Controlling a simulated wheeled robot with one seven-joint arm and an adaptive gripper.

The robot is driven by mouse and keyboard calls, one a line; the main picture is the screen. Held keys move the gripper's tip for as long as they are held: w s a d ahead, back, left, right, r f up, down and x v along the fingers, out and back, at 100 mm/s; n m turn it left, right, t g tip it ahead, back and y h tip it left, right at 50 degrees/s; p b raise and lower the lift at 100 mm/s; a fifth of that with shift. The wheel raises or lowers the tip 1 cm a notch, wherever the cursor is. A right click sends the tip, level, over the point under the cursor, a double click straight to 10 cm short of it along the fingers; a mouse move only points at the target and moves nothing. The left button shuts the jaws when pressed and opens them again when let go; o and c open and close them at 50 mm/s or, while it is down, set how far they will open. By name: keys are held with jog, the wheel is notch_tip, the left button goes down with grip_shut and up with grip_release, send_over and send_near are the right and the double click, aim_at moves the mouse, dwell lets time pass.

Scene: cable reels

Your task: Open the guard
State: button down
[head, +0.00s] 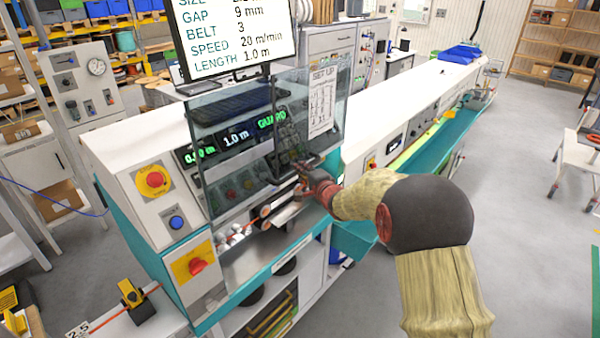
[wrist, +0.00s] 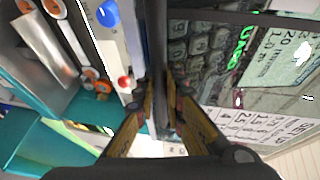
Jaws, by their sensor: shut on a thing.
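The guard (head: 228,140) is a clear panel standing in front of the machine's control face. A second clear section (head: 291,112) with a printed SET UP sheet (head: 322,102) stands to its right. My gripper (head: 299,168) is at the lower edge of this right section in the head view. In the wrist view, my gripper (wrist: 160,122) is shut on a dark upright bar (wrist: 156,60) at the guard's edge, with a finger on each side. My fingers and wrist hide part of the grip in the head view.
Green displays, one reading GUARD (head: 271,119), show behind the panel. A red knob (head: 154,180), a blue button (head: 176,222) and a red switch (head: 196,266) sit left of the guard. A monitor (head: 235,35) stands above.

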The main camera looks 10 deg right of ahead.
jog(key=shift+r, duration=0.1)
jog(key=c, duration=1.9)
grip_release()
jog(key=shift+o, duration=0.3)
jog(key=v, duration=1.2)
